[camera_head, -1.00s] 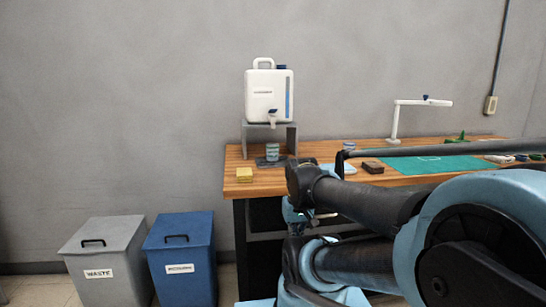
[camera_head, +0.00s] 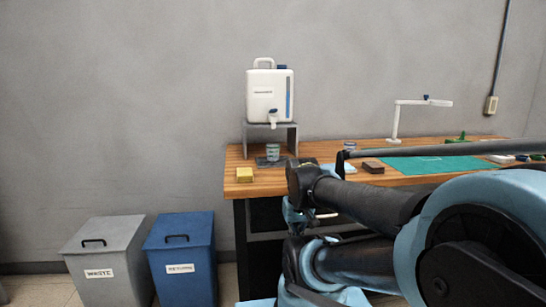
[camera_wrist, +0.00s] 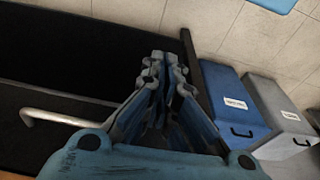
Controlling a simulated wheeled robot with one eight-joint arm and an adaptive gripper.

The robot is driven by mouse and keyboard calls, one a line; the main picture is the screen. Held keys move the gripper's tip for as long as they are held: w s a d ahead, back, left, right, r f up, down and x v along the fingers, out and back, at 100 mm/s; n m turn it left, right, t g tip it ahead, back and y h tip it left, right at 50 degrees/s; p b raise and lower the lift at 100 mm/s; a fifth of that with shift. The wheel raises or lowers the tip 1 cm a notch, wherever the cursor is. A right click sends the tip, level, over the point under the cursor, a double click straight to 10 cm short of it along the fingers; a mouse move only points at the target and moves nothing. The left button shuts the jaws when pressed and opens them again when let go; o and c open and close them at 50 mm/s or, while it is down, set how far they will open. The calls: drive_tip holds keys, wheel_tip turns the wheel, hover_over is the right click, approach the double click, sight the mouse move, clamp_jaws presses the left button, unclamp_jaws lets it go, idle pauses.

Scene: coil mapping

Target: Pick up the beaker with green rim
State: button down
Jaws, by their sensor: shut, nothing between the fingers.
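A small beaker-like container (camera_head: 272,152) stands upright on a dark tray (camera_head: 270,163) under the tap of a white dispenser. It looks pale grey-blue with a label band; I cannot make out a green rim at this size. My gripper (camera_wrist: 163,62) shows in the wrist view with its blue and black fingers shut and nothing between them. It points at a dark surface and a metal bar, with no beaker in that view. In the head view my arm is in front of the bench, low and well to the right of the container, and hides part of the bench front.
A white dispenser (camera_head: 268,97) sits on a grey stand on the wooden bench (camera_head: 240,190). A yellow sponge-like block (camera_head: 244,174) lies left of the container, a brown block (camera_head: 373,167) right. A green mat (camera_head: 435,165) lies further right. Grey (camera_head: 100,260) and blue (camera_head: 182,260) bins stand on the floor.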

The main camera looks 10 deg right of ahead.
drive_tip(key=c, duration=1.9)
unclamp_jaws()
drive_tip(key=shift+s+r, duration=0.2)
drive_tip(key=o, duration=1.3)
drive_tip(key=shift+n+y, duration=0.3)
drive_tip(key=shift+n, duration=0.2)
drive_tip(key=w+r, duration=0.2)
drive_tip(key=r, duration=0.1)
drive_tip(key=w+r, duration=0.1)
drive_tip(key=shift+w+a+r, duration=0.2)
drive_tip(key=shift+a+r, duration=0.05)
drive_tip(key=shift+r, duration=0.1)
wheel_tip(320, 180, up, 24)
drive_tip(key=n+t+y, duration=0.2)
drive_tip(key=n+y, duration=0.2)
drive_tip(key=n, duration=0.4)
hover_over(273, 151)
drive_tip(key=s+d, duration=0.3)
drive_tip(key=d, duration=0.3)
drive_tip(key=x, duration=1)
drive_tip(key=shift+w+f, duration=0.3)
drive_tip(key=shift+x, duration=2.75)
